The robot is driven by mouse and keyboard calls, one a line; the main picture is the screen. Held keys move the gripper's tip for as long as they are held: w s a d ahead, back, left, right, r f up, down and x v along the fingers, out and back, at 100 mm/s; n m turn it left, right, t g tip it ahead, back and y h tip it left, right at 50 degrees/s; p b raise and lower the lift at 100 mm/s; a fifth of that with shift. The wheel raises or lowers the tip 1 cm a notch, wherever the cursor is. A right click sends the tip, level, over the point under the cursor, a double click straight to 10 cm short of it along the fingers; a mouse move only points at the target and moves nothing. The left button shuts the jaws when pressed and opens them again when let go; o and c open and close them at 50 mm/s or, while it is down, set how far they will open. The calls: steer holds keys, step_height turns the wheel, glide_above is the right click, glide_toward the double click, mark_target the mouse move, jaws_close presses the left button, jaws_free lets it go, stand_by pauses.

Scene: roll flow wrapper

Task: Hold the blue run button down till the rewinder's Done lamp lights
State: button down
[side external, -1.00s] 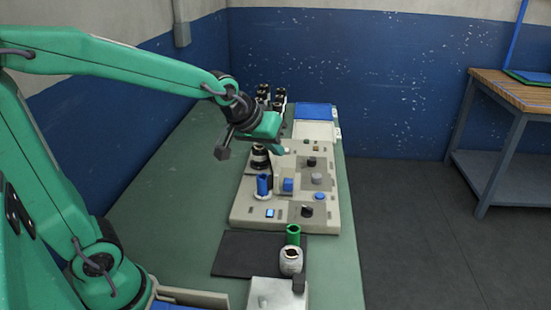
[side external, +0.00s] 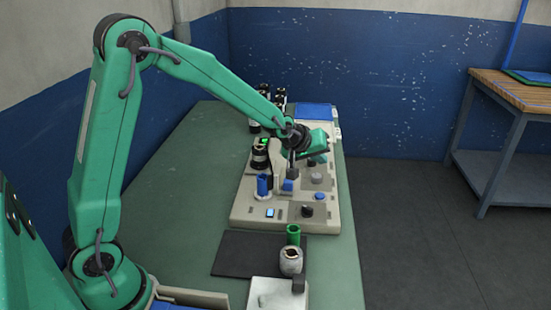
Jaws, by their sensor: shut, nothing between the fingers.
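A round blue button (side external: 319,196) sits at the front right of the pale machine panel (side external: 245,214). A small blue-and-white square (side external: 270,213) sits at its front left; I cannot tell which one is the run button. My gripper (side external: 325,154) is shut and empty above the back right of the panel, apart from both. A small green light or display (side external: 264,142) shows beside a black-and-white roll (side external: 260,155); I cannot tell whether it is the Done lamp.
A blue cylinder (side external: 262,184) and a grey knob (side external: 315,178) stand on the panel. A black mat (side external: 232,257), a green cylinder (side external: 293,234) and a pale roll (side external: 290,261) are in front. The green table (side external: 165,180) is clear on the left.

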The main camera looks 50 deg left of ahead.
mark_target(317, 197)
steer(key=shift+w+f, duration=0.35)
steer(key=shift+f, duration=0.1)
steer(key=shift+f, duration=4.3)
